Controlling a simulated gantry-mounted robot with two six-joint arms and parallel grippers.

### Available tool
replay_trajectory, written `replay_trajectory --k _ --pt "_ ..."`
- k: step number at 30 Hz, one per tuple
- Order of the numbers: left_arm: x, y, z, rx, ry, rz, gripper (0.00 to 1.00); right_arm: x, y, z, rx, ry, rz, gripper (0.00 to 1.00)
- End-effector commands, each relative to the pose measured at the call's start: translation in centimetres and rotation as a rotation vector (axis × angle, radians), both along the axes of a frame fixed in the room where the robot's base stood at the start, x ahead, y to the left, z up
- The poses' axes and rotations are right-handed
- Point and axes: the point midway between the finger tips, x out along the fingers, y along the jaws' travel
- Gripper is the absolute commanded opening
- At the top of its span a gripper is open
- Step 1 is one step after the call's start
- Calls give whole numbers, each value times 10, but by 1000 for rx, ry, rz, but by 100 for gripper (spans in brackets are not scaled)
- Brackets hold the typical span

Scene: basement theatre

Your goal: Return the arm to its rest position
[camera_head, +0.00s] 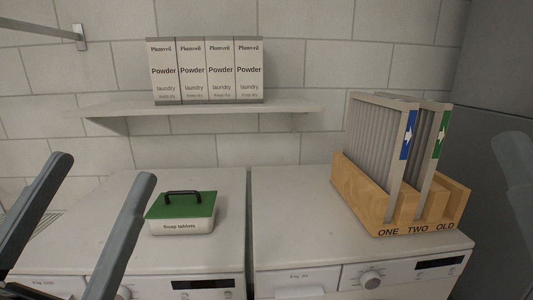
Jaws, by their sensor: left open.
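My left gripper (105,168) is at the lower left, with its two long grey fingers spread wide apart. It is open and nothing shows between the fingers. Its fingers stand in front of the left washing machine (110,203), left of a white tub (181,225) with a green lid and black handle, and apart from it in the picture. At the far right edge a grey rounded part, which may belong to my right arm, is cut off by the frame, so its jaws cannot be made out.
A wooden rack (360,189) marked ONE, TWO, OLD stands on the right machine (290,215); it holds two pleated filters (375,145). Several powder boxes (207,72) stand on a wall shelf (200,109). The right machine's top is clear left of the rack.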

Motion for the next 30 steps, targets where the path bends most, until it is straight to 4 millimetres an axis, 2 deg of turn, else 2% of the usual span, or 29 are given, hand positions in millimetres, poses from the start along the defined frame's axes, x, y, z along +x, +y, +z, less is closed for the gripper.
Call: replay_trajectory --k 1,2,3,4,5,6,11,24,27,30 --pt "-21 -2 32 -35 -69 -2 94 0 0 3 0 0 0 44" --pt "-33 5 45 -70 -103 11 94 0 0 3 0 0 0 44" --pt "-42 23 46 -150 -110 36 94 0 0 1 0 0 0 44" --pt "-36 25 51 -195 -85 3 94 0 0 9 0 2 0 44" --pt "-36 24 77 -186 -85 5 94 1 0 36 0 3 0 44" --pt "-35 23 94 -183 -84 5 94 0 0 54 0 2 0 44" --pt "-35 23 157 -180 -81 6 94 0 0 118 0 -1 0 44" --pt "-34 24 369 -179 -79 8 94 0 0 331 0 0 0 44" --pt "-34 24 402 -179 -79 8 94 0 0 364 0 0 0 44" --pt "-34 24 419 -179 -78 8 94 0 0 381 0 0 0 44"
